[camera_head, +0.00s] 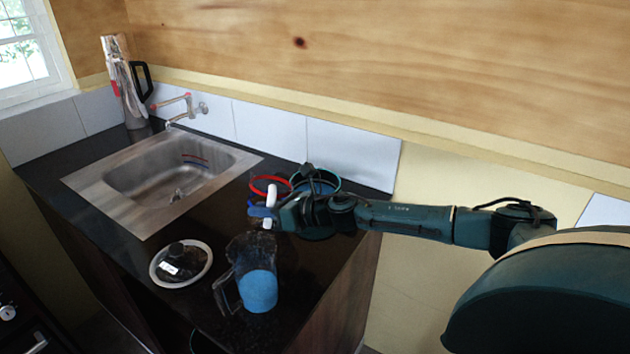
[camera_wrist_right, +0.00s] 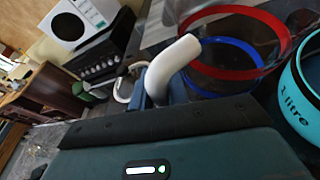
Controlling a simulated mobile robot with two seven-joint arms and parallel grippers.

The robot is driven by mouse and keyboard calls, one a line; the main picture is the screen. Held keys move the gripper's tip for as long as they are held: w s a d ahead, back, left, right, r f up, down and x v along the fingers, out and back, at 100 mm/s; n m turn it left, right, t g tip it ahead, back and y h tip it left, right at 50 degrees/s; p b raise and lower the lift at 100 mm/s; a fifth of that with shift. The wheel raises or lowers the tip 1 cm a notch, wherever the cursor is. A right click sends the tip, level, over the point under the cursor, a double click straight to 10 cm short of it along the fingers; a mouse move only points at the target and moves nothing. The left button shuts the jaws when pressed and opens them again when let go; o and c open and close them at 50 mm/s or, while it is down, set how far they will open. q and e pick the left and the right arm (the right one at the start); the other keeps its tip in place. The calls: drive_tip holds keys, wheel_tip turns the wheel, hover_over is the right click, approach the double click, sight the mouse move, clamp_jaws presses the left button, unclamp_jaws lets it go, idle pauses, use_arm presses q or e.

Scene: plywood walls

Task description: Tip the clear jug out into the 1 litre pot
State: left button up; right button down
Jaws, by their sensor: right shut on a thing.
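A clear jug with a red rim (camera_head: 270,177) stands or hangs over the counter at the back, by the wall; I cannot tell if its base touches. Its curved white handle (camera_wrist_right: 170,68) is in the jaws of my right gripper (camera_head: 266,212). In the right wrist view, the red rim (camera_wrist_right: 228,73) and a blue ring lower down show, and the jug looks upright or nearly so. Its contents cannot be made out. The teal 1 litre pot (camera_head: 338,184) is just right of it, partly behind my right gripper; its lettered side (camera_wrist_right: 299,100) shows in the wrist view. My left gripper is out of view.
Another see-through jug with a blue lower part (camera_head: 258,289) stands near the counter's front. A glass lid with a dark knob (camera_head: 181,262) lies left of it. A steel sink (camera_head: 165,175) is further left. A tall flask-like vessel (camera_head: 127,85) stands in the corner.

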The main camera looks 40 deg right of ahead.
drive_tip(key=shift+a+f+n+h, duration=0.75)
drive_tip(key=shift+f+n+h, duration=0.15)
drive_tip(key=shift+f+h, duration=0.15)
idle(0.4)
